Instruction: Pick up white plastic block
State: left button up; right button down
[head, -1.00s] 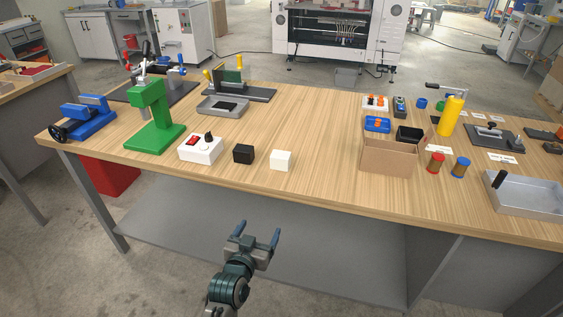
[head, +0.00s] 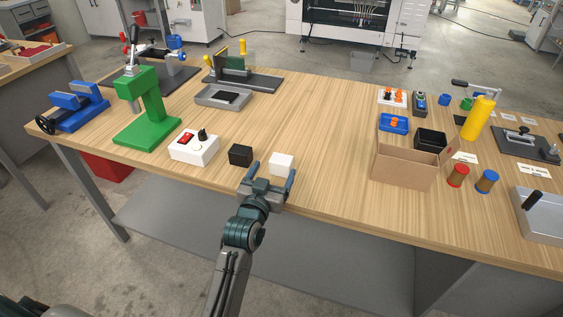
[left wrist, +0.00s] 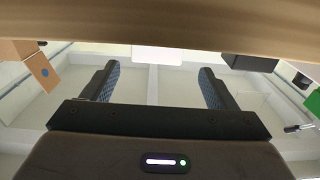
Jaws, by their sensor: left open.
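The white plastic block (head: 281,164) stands on the wooden table near its front edge, just right of a black block (head: 240,155). My left gripper (head: 271,173) is open and empty at the table's front edge, its fingers pointing toward the blocks. In the head view the right fingertip comes close to the white block's lower side; I cannot tell whether they touch. In the left wrist view the white block (left wrist: 157,53) shows ahead, between the two open fingers (left wrist: 158,82). My right gripper is not in view.
A white switch box (head: 193,147) and a green press (head: 146,110) stand left of the blocks. An open cardboard box (head: 403,169) is to the right. The table (head: 325,130) is clear between the white block and the cardboard box.

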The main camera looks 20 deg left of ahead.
aim_at(279, 165)
pick_arm(q)
jog(key=w, duration=0.2)
jog(key=w+p, duration=0.1)
jog(key=w, duration=0.3)
jog(key=shift+d+f+p, duration=0.25)
jog(key=shift+p, duration=0.05)
jog(key=shift+w+f, duration=0.1)
jog(key=shift+w, duration=0.1)
jog(key=shift+s, duration=0.1)
jog(key=c, duration=1.1)
